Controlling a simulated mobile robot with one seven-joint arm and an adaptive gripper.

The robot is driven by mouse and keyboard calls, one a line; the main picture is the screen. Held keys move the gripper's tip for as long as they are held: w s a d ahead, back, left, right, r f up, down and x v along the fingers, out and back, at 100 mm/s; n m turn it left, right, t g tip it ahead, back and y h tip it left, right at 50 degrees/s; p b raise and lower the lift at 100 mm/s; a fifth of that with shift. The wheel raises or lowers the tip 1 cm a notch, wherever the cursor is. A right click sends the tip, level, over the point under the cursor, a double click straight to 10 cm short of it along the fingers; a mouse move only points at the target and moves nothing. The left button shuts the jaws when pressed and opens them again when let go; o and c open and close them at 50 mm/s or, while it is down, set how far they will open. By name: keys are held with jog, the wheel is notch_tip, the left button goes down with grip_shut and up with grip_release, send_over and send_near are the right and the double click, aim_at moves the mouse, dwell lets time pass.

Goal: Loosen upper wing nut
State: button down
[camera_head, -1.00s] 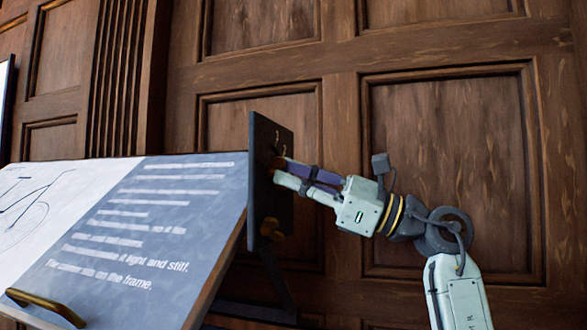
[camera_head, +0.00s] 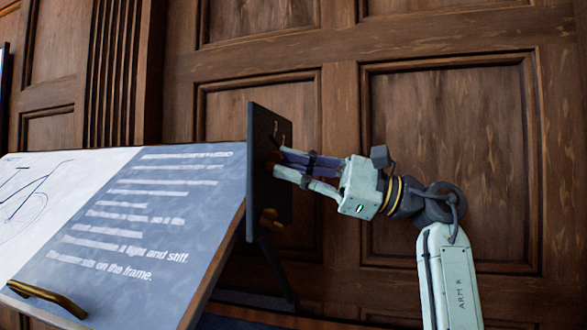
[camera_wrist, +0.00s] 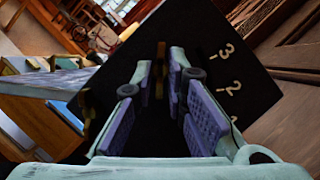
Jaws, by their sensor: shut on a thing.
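The upper wing nut (camera_wrist: 160,55) is a small brass-coloured piece on a dark side plate (camera_head: 268,128) at the right edge of the drafting board (camera_head: 130,215). My gripper (camera_head: 274,164) reaches in from the right and is shut on the upper wing nut. In the wrist view, my gripper's two padded fingers (camera_wrist: 161,68) stand on either side of it. The fingers hide most of the nut in the head view. A lower brass wing nut (camera_head: 270,220) sits further down the plate and shows at the left in the wrist view (camera_wrist: 88,104).
Pale numerals (camera_wrist: 230,70) mark the plate to the right of the fingers. A panelled wooden wall (camera_head: 450,150) stands behind. Space right of the plate is clear apart from my arm.

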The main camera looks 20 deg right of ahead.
jog(key=c, duration=1.6)
grip_release()
jog(key=v, duration=1.2)
jog(key=shift+s+f, duration=0.15)
